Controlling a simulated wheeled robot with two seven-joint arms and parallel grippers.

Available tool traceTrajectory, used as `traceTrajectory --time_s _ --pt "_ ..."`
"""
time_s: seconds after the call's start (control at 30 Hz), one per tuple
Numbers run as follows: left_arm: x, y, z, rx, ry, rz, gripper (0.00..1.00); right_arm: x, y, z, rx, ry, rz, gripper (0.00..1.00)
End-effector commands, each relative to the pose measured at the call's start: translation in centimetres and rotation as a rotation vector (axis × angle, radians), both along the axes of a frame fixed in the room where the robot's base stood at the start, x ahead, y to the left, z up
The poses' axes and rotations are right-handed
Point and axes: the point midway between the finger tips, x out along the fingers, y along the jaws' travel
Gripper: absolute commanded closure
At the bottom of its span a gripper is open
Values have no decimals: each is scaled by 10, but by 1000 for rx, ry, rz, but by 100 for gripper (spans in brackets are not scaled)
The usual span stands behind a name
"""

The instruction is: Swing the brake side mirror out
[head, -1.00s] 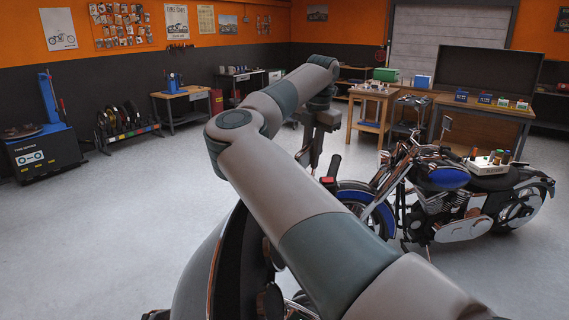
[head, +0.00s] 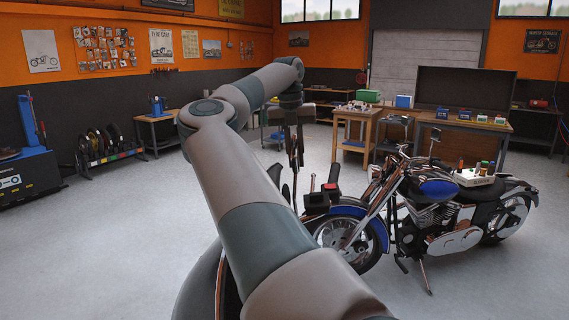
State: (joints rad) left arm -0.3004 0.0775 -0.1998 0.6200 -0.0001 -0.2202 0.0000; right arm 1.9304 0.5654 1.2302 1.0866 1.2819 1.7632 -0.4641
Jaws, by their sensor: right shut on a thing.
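My right gripper (head: 297,160) hangs from my right arm near the middle of the head view, fingers pointing down. It is shut on a thin dark piece that appears to be the brake side mirror, mostly hidden by the fingers and arm. Just right of and below the fingers is a handlebar end of the near motorcycle, with a black grip (head: 334,172), a red switch (head: 330,187) and a black box (head: 316,203). Most of this motorcycle is hidden behind my arm. My left gripper is out of view.
A blue and black motorcycle (head: 438,188) stands close on the right, leaning on its stand. Behind it are a wooden cart (head: 352,145) and a workbench (head: 465,127) with boxes. A tyre rack (head: 108,157) stands at left. The floor (head: 120,235) at left is clear.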

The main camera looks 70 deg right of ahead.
Motion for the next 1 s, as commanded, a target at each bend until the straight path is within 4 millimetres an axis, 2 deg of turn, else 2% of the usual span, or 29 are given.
traceTrajectory --time_s 0.2,0.67,0.7,0.77,1.0 --pt "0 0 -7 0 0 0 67 7 1 -1 -2 26 68 100" --pt "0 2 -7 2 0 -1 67 9 2 0 -3 33 88 100" --pt "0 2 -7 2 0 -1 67 9 2 0 -3 33 88 79" --pt "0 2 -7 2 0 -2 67 9 2 0 -3 33 87 67" --pt "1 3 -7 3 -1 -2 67 8 2 -1 -2 32 85 67"
